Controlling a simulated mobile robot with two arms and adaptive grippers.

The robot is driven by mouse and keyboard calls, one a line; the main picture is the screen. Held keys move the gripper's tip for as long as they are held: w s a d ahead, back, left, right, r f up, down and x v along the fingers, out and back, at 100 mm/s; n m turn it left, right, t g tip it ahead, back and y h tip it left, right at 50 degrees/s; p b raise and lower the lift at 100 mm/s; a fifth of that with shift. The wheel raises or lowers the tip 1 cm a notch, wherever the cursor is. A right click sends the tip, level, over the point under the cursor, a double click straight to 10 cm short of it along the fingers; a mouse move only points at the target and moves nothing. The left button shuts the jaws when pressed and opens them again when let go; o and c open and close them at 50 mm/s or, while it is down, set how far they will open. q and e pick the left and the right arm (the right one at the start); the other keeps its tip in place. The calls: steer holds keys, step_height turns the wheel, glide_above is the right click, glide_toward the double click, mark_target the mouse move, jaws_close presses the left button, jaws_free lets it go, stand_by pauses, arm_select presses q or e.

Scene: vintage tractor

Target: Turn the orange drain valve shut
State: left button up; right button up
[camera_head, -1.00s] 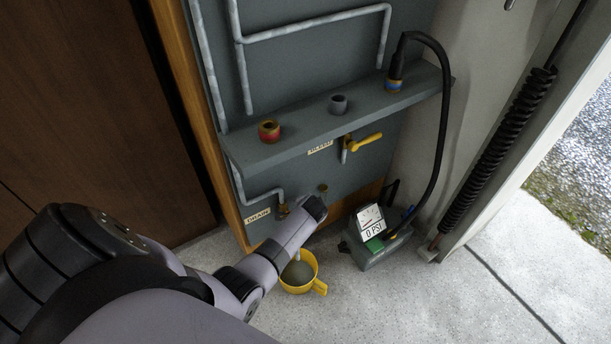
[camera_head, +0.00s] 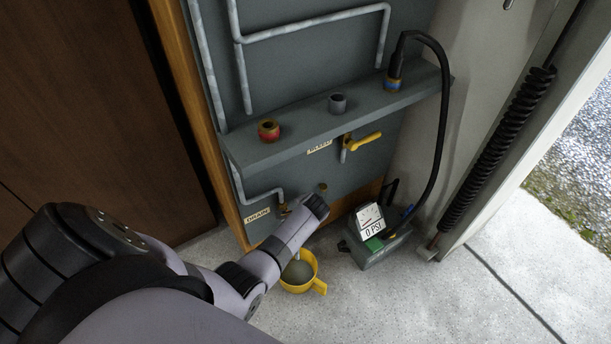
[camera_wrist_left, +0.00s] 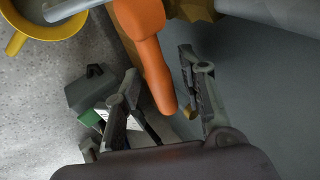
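The orange drain valve handle (camera_wrist_left: 155,65) runs down from the top of the left wrist view, its free end between the fingers of my left gripper (camera_wrist_left: 160,66). The gripper is open, with one finger on each side of the handle and visible gaps to it. In the head view, my left arm reaches down to the area beside the DRAIN label (camera_head: 258,215). There the arm hides the orange handle and the fingers. A yellow cup (camera_head: 300,284) stands on the floor below the drain pipe and also shows in the left wrist view (camera_wrist_left: 20,38). My right gripper is not in view.
A grey pump box (camera_head: 378,248) with a gauge reading 0 PSI stands on the floor right of the arm. A yellow lever (camera_head: 365,141) sits under the shelf (camera_head: 300,128). A black hose (camera_head: 441,130) hangs at right. Open floor lies in front.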

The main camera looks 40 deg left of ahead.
arm_select(q)
steer(key=v, duration=1.2)
stand_by(0.6)
